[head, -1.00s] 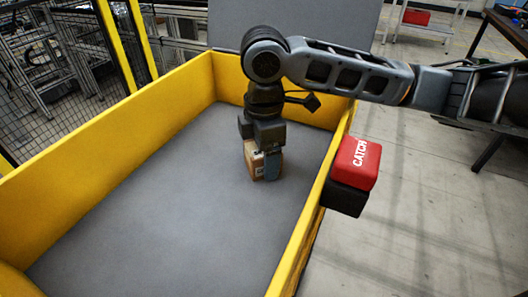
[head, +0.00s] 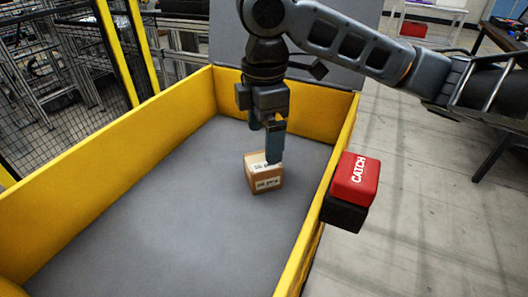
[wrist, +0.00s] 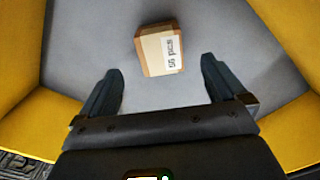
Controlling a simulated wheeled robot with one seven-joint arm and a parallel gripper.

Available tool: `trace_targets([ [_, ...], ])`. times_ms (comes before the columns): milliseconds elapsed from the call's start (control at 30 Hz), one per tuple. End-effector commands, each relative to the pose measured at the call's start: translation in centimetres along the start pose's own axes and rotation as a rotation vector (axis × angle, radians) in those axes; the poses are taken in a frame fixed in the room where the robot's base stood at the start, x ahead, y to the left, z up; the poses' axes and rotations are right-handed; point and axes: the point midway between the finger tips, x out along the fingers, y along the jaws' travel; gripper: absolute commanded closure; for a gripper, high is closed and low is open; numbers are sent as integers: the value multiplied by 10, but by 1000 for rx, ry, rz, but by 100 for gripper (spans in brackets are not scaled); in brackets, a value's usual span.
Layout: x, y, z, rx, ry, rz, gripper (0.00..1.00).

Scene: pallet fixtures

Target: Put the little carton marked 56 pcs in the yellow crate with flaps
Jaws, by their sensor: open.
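The little carton (head: 265,182) is brown with a white label and stands on the grey floor of the yellow crate (head: 150,135), toward its far right part. In the wrist view the carton (wrist: 152,52) shows its label, which reads 56 pcs. My gripper (head: 268,148) is above the carton and open, with nothing held. In the wrist view its two fingers (wrist: 160,85) are spread apart, and the carton lies beyond their tips, clear of both. A grey flap (head: 325,40) stands up at the crate's far end.
A red block marked CATCH (head: 355,178) sits on the outside of the crate's right wall. A mesh fence (head: 60,80) with yellow posts stands behind the left wall. The rest of the crate floor (head: 150,220) is bare.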

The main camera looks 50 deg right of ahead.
Motion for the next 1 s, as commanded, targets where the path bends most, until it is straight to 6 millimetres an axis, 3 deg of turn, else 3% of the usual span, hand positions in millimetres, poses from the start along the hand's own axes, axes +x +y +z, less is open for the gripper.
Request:
trace_targets([
  [233, -30, 0, 0, -1, -1, 0, 2],
  [767, -42, 7, -6, 15, 44, 21, 2],
  [867, -61, 22, -17, 48, 142, 70, 2],
  [1000, -109, 56, -33, 127, 363, 179, 2],
])
